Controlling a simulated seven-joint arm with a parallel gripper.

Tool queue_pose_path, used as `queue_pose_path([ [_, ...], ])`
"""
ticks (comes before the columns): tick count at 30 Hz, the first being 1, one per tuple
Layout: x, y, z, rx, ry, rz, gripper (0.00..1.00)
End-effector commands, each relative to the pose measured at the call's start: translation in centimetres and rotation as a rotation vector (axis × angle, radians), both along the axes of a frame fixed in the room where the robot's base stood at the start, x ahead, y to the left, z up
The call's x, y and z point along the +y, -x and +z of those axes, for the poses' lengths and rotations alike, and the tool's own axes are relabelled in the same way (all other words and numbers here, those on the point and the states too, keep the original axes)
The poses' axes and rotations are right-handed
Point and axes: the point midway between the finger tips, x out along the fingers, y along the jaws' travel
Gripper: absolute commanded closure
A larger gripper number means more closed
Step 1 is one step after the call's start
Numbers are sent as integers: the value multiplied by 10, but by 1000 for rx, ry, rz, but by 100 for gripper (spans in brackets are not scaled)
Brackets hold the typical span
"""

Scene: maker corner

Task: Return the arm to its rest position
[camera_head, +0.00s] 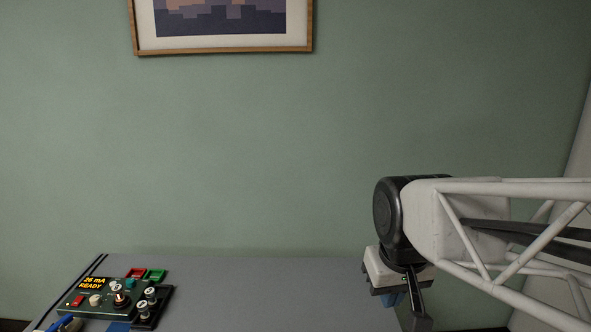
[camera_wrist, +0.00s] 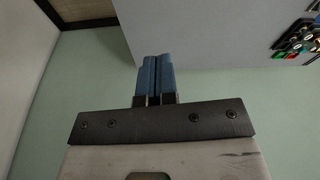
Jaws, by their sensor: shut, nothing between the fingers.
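My arm reaches in from the right edge in the head view, with its wrist over the right end of the grey table (camera_head: 260,285). My gripper (camera_head: 392,299) hangs below the wrist there, its blue fingers partly hidden by dark arm parts. In the wrist view my gripper (camera_wrist: 154,60) shows its two blue fingers side by side, closed together with nothing between them. The table (camera_wrist: 215,45) lies beyond the fingertips in that view. The gripper touches nothing that I can see.
A control box (camera_head: 100,300) with a lit "READY" display, knobs and red and green parts stands at the table's left. It shows at the wrist view's upper right (camera_wrist: 297,38). The table's middle is clear. A framed picture (camera_head: 222,50) hangs on the green wall.

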Motion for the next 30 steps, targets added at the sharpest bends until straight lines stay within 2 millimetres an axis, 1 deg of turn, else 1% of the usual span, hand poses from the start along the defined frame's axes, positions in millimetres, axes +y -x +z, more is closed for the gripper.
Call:
queue_pose_path([
  [1,-6,12,-5,-3,-2,-21,100],
  [3,-13,27,-12,-6,-5,-50,100],
  [6,-20,45,-22,-11,-10,-85,100],
  [10,-27,63,-32,-16,-14,-120,100],
  [15,-31,75,-39,-19,-16,-143,100],
  [24,-31,76,-40,-19,-17,-146,100],
  [26,-31,76,-40,-19,-16,-145,92],
  [30,-31,76,-39,-19,-16,-145,71],
])
